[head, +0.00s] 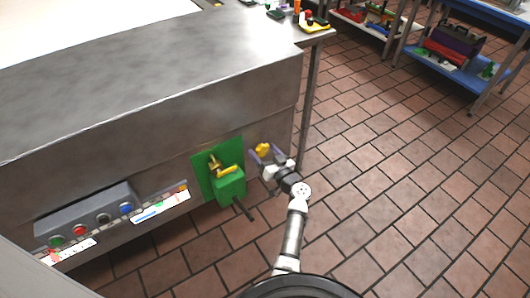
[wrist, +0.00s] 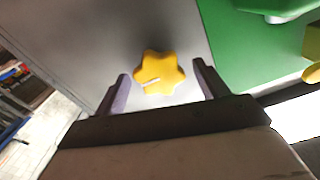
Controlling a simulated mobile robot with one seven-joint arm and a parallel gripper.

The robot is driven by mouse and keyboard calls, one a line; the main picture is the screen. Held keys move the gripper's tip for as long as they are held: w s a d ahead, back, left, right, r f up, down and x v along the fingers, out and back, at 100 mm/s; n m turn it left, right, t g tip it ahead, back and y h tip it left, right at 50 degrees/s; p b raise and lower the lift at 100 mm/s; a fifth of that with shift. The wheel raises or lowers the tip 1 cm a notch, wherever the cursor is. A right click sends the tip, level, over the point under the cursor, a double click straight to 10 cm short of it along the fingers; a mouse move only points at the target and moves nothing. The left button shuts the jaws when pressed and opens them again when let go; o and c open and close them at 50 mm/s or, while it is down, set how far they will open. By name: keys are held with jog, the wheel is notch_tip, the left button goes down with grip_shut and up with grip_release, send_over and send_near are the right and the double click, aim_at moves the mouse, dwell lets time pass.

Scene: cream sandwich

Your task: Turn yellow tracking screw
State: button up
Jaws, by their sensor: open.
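The yellow tracking screw (head: 262,149) is a star-shaped knob on the side of the steel machine, to the right of a green panel. In the wrist view the screw (wrist: 160,72) shows near the middle, with a pale mark on its face. My gripper (head: 260,160) is open in front of the machine side, by the screw. In the wrist view the two purple fingers of my gripper (wrist: 160,88) stand apart, one on each side of the screw's lower part. Gaps show between both fingers and the screw, and I cannot tell the exact depth.
The green panel (head: 203,176) carries a green box (head: 230,187) with yellow handles, close to the left of my gripper. A control box (head: 90,218) with several buttons is farther left. The tiled floor (head: 390,170) to the right is clear. Shelves (head: 450,65) stand at the back right.

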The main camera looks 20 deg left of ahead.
jog(key=c, duration=1)
jog(key=shift+f+m+b, duration=0.1)
jog(key=shift+m+b, duration=0.25)
jog(key=shift+m, duration=0.05)
